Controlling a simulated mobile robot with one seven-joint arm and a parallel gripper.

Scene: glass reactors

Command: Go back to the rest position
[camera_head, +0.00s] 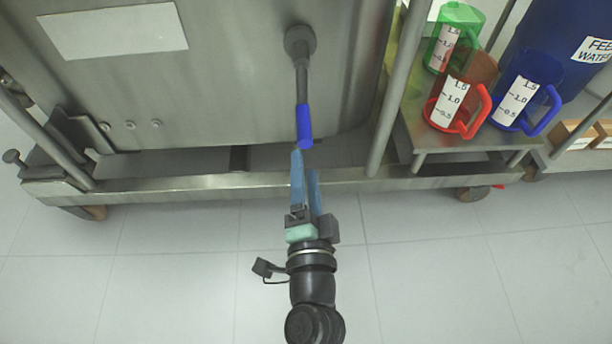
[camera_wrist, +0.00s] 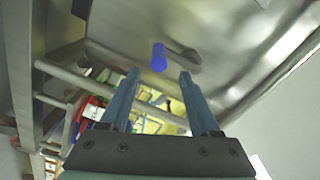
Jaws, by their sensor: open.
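My gripper (camera_head: 305,162) is open, with two blue fingers pointing up toward the steel reactor body in the head view. In the wrist view my gripper (camera_wrist: 160,78) shows a clear gap between its fingers and nothing held. A lever handle with a blue grip (camera_head: 304,126) hangs from a dark pivot on the reactor panel. Its grip end is just beyond my fingertips in the head view. In the wrist view the blue grip (camera_wrist: 159,57) appears between and beyond the fingertips. Whether a finger touches it cannot be told.
A steel frame rail (camera_head: 200,185) runs below the reactor panel (camera_head: 220,80). On the right, a steel shelf (camera_head: 430,140) holds green (camera_head: 462,18), red (camera_head: 478,68) and blue (camera_head: 540,68) jugs beside a blue feed water drum (camera_head: 560,30). The tiled floor (camera_head: 170,270) in front is clear.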

